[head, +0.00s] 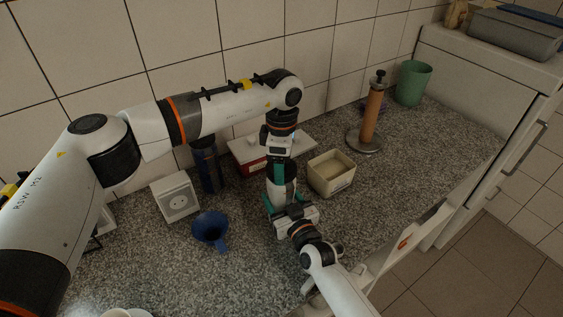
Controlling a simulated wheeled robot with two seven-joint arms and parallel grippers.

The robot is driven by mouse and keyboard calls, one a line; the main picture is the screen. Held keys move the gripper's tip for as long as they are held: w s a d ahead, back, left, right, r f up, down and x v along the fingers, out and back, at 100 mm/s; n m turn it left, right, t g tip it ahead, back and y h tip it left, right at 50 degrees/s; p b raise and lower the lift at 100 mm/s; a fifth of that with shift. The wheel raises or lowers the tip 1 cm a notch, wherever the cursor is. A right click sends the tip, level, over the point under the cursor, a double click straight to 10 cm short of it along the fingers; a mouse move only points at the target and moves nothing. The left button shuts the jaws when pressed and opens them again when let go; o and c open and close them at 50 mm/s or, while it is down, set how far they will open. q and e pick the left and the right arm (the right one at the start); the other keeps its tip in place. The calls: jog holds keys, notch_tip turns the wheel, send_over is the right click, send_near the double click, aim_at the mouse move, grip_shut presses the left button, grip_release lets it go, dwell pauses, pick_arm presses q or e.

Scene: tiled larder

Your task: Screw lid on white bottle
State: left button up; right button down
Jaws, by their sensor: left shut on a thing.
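A white bottle (287,190) stands upright over the counter, in the middle of the head view. My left gripper (280,178) points down onto its top from above. Its teal fingers are shut at the bottle's top, where the lid is; the fingers hide the lid, so I cannot see its seating. My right gripper (275,207) reaches in from the lower right, with its teal fingers at the bottle's lower part. Its own body hides part of the bottle's base, and I cannot tell whether its fingers are closed on it.
A cream tub (331,187) stands close on the right, a red-and-white box (245,166) behind. A blue funnel (210,228), white socket box (175,204) and dark blue cylinder (209,170) are left. A paper-roll holder (373,115) and green cup (412,83) stand back right.

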pick_arm(q)
jog(key=shift+m, duration=0.8)
jog(key=o, duration=1.2)
jog(key=shift+c, duration=0.2)
notch_tip(320, 180, up, 12)
pick_arm(e)
jog(key=shift+c, duration=1.2)
grip_release()
jog(key=shift+s, duration=0.1)
